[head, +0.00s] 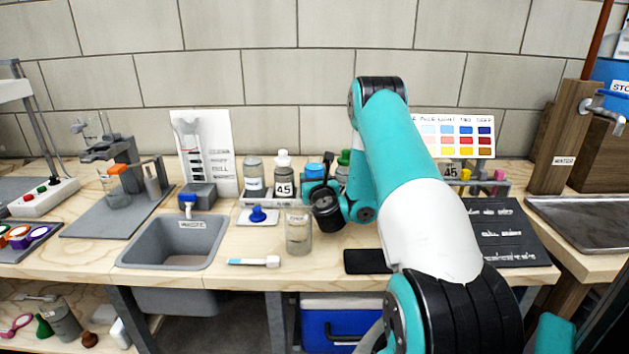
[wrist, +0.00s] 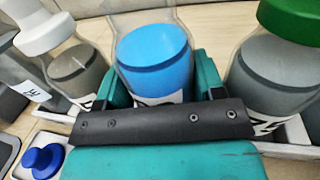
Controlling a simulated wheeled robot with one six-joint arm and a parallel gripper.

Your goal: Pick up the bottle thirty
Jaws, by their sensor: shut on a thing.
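My gripper (head: 322,188) is at the bottle rack, and in the wrist view (wrist: 162,82) its teal fingers are shut on a clear bottle with blue contents (wrist: 155,58). This blue bottle (head: 315,168) stands between a white-capped bottle labelled 45 (head: 283,175) and a green-capped bottle (head: 345,160). The white-capped bottle (wrist: 75,62) and green-capped bottle (wrist: 268,68) also flank it in the wrist view. The held bottle's label is mostly hidden by the gripper, so I cannot read whether it says thirty.
The white rack (head: 256,200) also holds a grey bottle (head: 254,178) at its left end. A clear beaker (head: 299,232) stands in front, beside a blue-knobbed piece (head: 258,215). A grey sink (head: 175,242) is at left, a dark board (head: 500,235) at right.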

